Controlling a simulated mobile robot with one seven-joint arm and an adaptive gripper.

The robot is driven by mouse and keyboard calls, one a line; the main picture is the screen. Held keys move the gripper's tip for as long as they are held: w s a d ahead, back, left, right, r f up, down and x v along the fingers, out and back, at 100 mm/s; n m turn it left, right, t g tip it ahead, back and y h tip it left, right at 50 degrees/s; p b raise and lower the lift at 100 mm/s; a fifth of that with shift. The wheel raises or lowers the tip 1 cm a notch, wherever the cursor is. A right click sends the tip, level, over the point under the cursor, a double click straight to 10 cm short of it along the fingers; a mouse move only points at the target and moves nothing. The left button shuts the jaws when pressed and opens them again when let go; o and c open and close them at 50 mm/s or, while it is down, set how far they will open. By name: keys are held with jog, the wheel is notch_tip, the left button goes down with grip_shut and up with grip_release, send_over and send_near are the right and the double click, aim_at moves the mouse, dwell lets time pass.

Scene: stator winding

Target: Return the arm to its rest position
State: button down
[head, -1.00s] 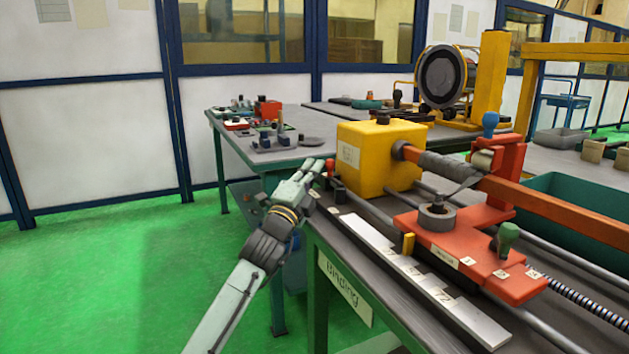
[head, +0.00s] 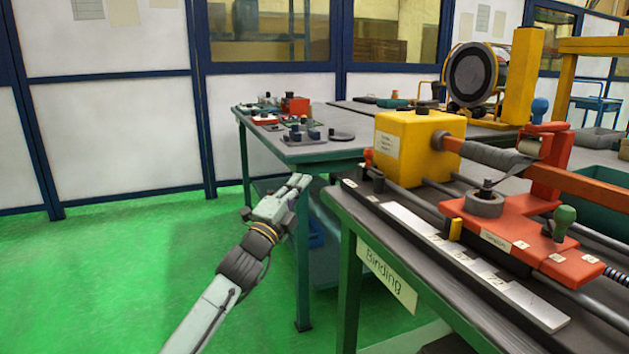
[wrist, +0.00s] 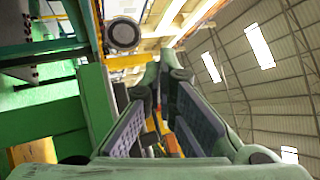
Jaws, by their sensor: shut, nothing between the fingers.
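My arm reaches up from the bottom of the head view. My gripper (head: 299,182) is at its end, to the left of the winding bench (head: 352,212) and apart from it, over the green floor. In the wrist view my gripper (wrist: 158,75) has its fingertips together with nothing held between them. The wrist camera looks up toward the hall roof, with the green bench frame at the left.
The winding bench carries a yellow box (head: 420,150), an orange carriage (head: 520,232) and a white scale strip (head: 470,262). A second table (head: 300,150) with small parts stands behind my gripper. Green floor (head: 120,270) at the left is clear.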

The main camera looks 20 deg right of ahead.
jog(key=shift+a+f, duration=0.1)
jog(key=shift+a, duration=0.15)
